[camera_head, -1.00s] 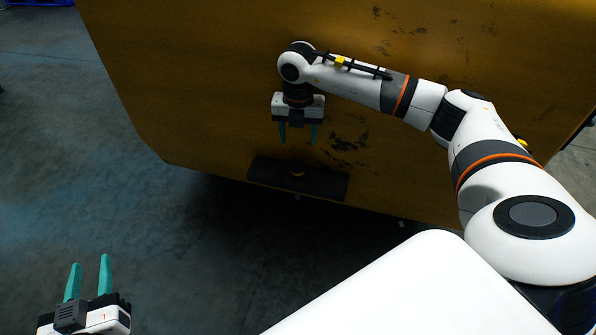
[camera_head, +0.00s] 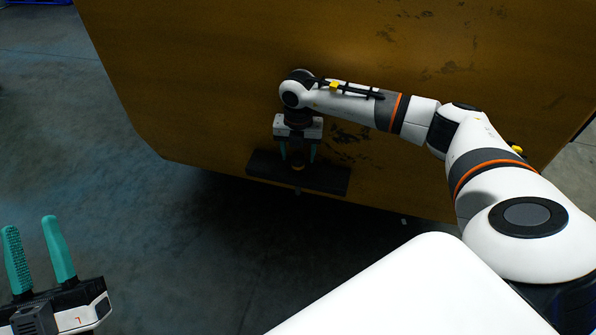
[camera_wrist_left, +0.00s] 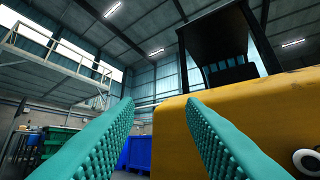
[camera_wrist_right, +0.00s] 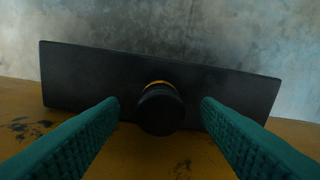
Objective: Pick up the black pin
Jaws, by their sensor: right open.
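The black pin (camera_wrist_right: 160,110) has a round black head with an orange-yellow ring behind it. It stands out from a flat black plate (camera_wrist_right: 85,80) on the yellow panel. In the head view the plate (camera_head: 325,180) lies at the panel's lower edge and my gripper partly covers the pin. My right gripper (camera_head: 298,158) is open just above the plate. In the right wrist view its teal fingers (camera_wrist_right: 160,104) are on either side of the pin, apart from it. My left gripper (camera_head: 32,228) is open and empty at the lower left.
The large yellow panel (camera_head: 200,80) with dark scuffs fills the upper middle. Grey floor (camera_head: 80,130) is clear at the left. In the left wrist view a yellow machine (camera_wrist_left: 175,130), a blue bin (camera_wrist_left: 138,152) and a white railing (camera_wrist_left: 50,55) show.

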